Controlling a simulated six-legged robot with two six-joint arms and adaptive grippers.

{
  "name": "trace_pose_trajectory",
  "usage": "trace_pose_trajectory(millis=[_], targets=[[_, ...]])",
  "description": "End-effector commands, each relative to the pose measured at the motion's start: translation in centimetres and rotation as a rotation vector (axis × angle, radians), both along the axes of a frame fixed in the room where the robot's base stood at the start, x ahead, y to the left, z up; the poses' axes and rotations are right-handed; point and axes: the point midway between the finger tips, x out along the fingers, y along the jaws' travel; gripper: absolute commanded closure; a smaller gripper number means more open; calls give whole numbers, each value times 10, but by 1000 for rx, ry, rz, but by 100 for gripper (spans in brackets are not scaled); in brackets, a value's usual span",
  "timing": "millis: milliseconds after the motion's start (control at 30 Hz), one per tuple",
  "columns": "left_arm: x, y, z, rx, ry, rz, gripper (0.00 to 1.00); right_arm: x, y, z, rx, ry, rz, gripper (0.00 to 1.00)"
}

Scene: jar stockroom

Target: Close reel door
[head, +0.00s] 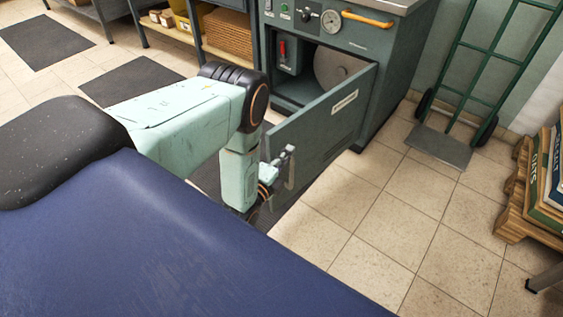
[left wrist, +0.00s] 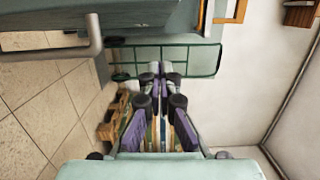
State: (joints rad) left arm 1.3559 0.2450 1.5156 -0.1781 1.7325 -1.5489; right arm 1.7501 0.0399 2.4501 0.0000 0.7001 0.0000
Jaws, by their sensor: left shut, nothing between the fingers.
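The reel door (head: 318,125) is a dark green panel with a white label, swung open from the cabinet (head: 385,70). Behind it the open compartment shows a grey reel (head: 335,68). A grey bar handle (head: 289,167) is on the door's free end; a grey bar at the upper left of the left wrist view (left wrist: 95,36) looks like it. My left gripper (left wrist: 158,72) is shut and empty, its fingertips together, with the bar to their left and apart from them. In the head view its arm reaches down beside the door's free end, and its fingertips are hard to make out.
A green hand truck (head: 470,100) stands against the wall right of the cabinet. A wooden pallet (head: 515,205) with stacked sacks is at the right edge. The tiled floor before the door is clear.

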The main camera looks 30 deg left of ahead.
Motion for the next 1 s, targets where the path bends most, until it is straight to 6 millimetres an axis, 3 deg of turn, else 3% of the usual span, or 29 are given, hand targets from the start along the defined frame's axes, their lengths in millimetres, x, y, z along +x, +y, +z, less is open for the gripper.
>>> trace_pose_trajectory(millis=[267,400,567,1000], targets=[[53,0,-2,-1,-3,-2,100,0,0,-25,0,0,0,100],[54,22,-2,-2,1,2,100,0,0,-31,0,0,0,100],[57,35,-1,-2,0,0,100,0,0,-35,0,0,0,100],[57,39,0,-2,2,-2,100,0,0,-35,0,0,0,100]])
